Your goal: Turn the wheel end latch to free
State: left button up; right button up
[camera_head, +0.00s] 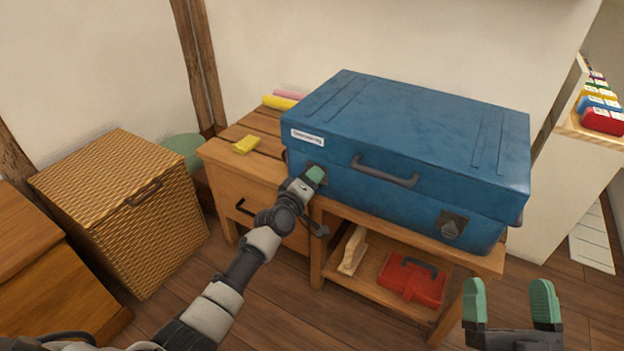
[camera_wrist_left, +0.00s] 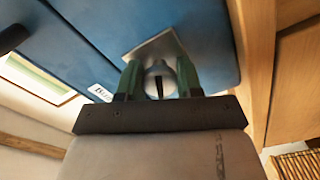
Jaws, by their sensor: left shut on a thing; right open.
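A blue suitcase (camera_head: 400,130) lies flat on a wooden bench, with a dark handle (camera_head: 384,172) on its front. A latch (camera_head: 451,226) with a dark plate and round knob is on the front near the right end. A second latch is at the left end, below a white label, mostly hidden in the head view by my left gripper (camera_head: 314,177). In the left wrist view its round slotted knob (camera_wrist_left: 160,81) sits between the green fingertips, which are shut on it. My right gripper (camera_head: 510,291) is open and empty.
The bench (camera_head: 262,165) has a yellow block (camera_head: 246,145) on top and a red toolbox (camera_head: 410,282) on its lower shelf. A wicker hamper (camera_head: 130,205) stands to the left. Floor is clear in front of the bench.

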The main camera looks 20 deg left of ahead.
pick_arm(q)
jog(key=n, duration=0.4)
jog(key=shift+n, duration=0.7)
jog(key=o, duration=0.9)
jog(key=shift+o, duration=0.2)
